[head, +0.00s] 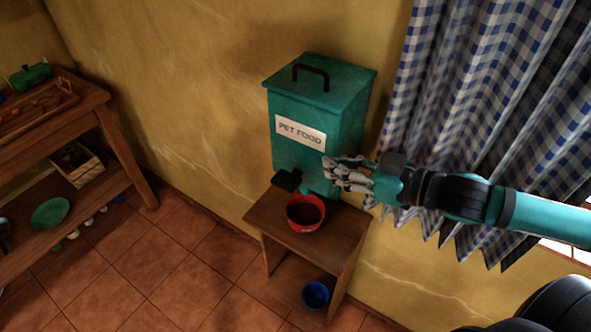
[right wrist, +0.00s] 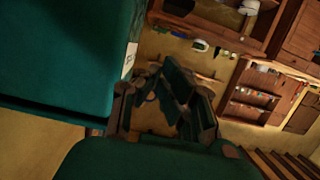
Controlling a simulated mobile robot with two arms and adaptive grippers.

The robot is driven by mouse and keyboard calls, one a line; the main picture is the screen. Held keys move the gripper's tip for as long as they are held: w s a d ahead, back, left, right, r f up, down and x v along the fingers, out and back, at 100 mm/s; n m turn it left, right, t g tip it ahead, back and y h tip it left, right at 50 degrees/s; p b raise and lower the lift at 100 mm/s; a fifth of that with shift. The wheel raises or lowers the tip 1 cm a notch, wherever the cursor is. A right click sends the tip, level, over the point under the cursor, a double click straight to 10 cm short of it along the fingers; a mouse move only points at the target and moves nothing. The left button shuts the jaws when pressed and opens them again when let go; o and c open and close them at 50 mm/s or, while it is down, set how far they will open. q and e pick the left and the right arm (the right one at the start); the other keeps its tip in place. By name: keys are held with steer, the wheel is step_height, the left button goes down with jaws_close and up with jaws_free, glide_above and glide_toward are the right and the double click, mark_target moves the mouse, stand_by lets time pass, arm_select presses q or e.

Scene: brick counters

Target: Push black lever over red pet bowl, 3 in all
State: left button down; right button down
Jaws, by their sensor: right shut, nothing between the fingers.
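The green pet food dispenser (head: 318,115) stands against the yellow wall, with a "PET FOOD" label on its front. Its black lever (head: 287,180) sticks out low at the front, to the left above the red pet bowl (head: 306,213). The bowl stands on the small wooden stand and has brown contents. My right gripper (head: 328,170) is shut and empty, in front of the dispenser's lower right part, right of the lever and apart from it. In the right wrist view the dispenser's green side (right wrist: 65,50) fills the left. My left gripper is not in view.
The wooden stand (head: 345,232) has a blue bowl (head: 315,295) on its lower shelf. A checked curtain (head: 480,110) hangs at the right, behind my right arm. A wooden table (head: 95,98) with a tray (head: 38,108) stands at the left. The tiled floor between is clear.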

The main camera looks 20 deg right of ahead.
steer(key=shift+r+x, duration=0.2)
steer(key=shift+x, duration=0.7)
steer(key=p, duration=0.2)
glide_above(295, 181)
step_height(295, 181, down, 2)
steer(key=shift+w+f, duration=0.1)
steer(key=shift+w, duration=0.05)
step_height(295, 181, down, 3)
steer(key=shift+r, duration=0.2)
steer(key=shift+s+d+f+p, duration=0.1)
steer(key=shift+f+p, duration=0.1)
steer(key=shift+f, duration=0.15)
steer(key=shift+s+f+p, duration=0.1)
steer(key=shift+f+p, duration=0.05)
steer(key=shift+f, duration=0.2)
steer(key=shift+w, duration=0.1)
steer(key=shift+f, duration=0.15)
